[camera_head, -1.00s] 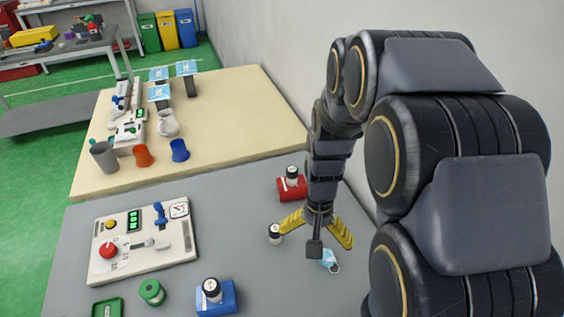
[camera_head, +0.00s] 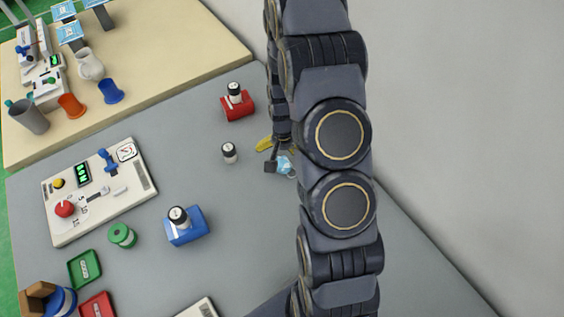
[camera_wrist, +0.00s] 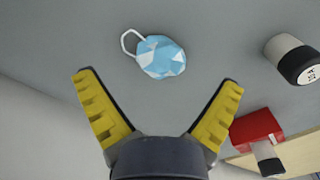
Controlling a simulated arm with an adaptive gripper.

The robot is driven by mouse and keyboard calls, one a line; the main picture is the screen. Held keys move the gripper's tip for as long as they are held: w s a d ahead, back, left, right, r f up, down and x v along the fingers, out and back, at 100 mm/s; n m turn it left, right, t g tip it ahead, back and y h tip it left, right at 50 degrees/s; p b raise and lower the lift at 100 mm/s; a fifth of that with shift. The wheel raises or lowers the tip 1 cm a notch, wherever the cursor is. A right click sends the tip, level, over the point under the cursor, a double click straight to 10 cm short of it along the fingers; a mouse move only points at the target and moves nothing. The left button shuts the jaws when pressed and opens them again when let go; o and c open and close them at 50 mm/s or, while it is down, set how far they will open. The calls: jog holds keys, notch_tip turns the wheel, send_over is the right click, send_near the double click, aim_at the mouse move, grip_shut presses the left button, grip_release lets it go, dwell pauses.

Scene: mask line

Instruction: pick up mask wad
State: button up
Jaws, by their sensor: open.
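The mask wad (camera_wrist: 163,58) is a crumpled light-blue and white lump with a white ear loop, lying on the grey table. In the head view the mask wad (camera_head: 284,164) shows beside my gripper, partly hidden by my arm. My gripper (camera_wrist: 159,95) has yellow ridged fingers spread wide with nothing between them. In the wrist view the wad lies beyond the fingertips, roughly centred between them. In the head view my gripper (camera_head: 277,148) is mostly hidden by my own arm; one yellow finger shows.
A white bottle with a black cap (camera_head: 229,152) stands left of the wad. A red block with a bottle (camera_head: 240,108) and a blue block with a bottle (camera_head: 186,231) are farther off. A control panel (camera_head: 130,203) lies left. A wall rises at the right.

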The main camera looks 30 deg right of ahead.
aim_at(282, 160)
notch_tip(282, 160, down, 4)
jog(key=shift+w+r, duration=0.1)
jog(key=shift+r, duration=0.15)
jog(key=c, duration=0.8)
jog(key=shift+r, duration=0.15)
jog(key=shift+c, duration=0.2)
